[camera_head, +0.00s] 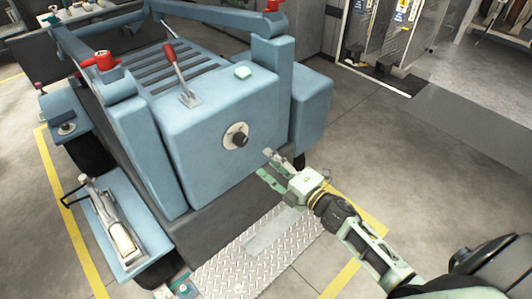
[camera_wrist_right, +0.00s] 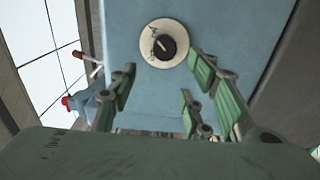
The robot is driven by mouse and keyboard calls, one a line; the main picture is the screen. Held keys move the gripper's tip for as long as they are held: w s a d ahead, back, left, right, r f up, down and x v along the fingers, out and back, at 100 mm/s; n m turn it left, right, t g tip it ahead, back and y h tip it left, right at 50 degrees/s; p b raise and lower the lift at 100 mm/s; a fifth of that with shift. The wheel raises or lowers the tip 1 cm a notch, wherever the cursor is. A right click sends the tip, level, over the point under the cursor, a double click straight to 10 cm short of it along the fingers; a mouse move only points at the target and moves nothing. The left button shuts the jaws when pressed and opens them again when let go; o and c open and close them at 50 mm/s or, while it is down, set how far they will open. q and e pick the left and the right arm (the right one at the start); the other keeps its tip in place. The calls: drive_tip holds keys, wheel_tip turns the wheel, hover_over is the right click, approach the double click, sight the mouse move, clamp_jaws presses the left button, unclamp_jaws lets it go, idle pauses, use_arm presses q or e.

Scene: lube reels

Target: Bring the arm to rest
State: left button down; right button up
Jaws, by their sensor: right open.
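My right arm comes in from the lower right in the head view. Its gripper (camera_head: 268,164) is open and empty, with its green finger pads in front of the blue machine (camera_head: 215,125). In the right wrist view the fingers are spread apart below and beside the machine's round dial (camera_wrist_right: 164,43), with nothing between them. The dial also shows in the head view (camera_head: 235,135), up and left of the fingers. I cannot tell the exact gap to the machine face. Small green and pale parts at the bottom edge of the head view may be my left gripper; its jaws cannot be made out.
A diamond-plate step (camera_head: 235,268) lies below the gripper. Yellow lines mark the floor. Open grey floor (camera_head: 400,150) lies to the right.

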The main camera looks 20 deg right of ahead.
drive_tip(key=s+d+f+m+g+h, duration=0.15)
drive_tip(key=s+f+m, duration=0.3)
drive_tip(key=f, duration=0.55)
drive_tip(key=s+d+f+m+g+h, duration=0.1)
drive_tip(key=s+f+m+g+h, duration=0.3)
drive_tip(key=f, duration=0.6)
drive_tip(key=s+d+f+m+g, duration=0.1)
drive_tip(key=s+d+f+m, duration=0.3)
drive_tip(key=f, duration=0.6)
drive_tip(key=s+a+f+m+g, duration=0.2)
drive_tip(key=s+f, duration=0.4)
drive_tip(key=s, duration=0.6)
drive_tip(key=s+a+f+m+g, duration=0.2)
drive_tip(key=s+f+g, duration=0.2)
drive_tip(key=s, duration=0.8)
drive_tip(key=s+a+f+m+g, duration=0.3)
drive_tip(key=s+f, duration=0.6)
drive_tip(key=s, duration=0.3)
drive_tip(key=shift+s+h, duration=0.15)
drive_tip(key=shift+h, duration=0.2)
drive_tip(key=shift+a+g, duration=0.1)
drive_tip(key=shift+g, duration=0.15)
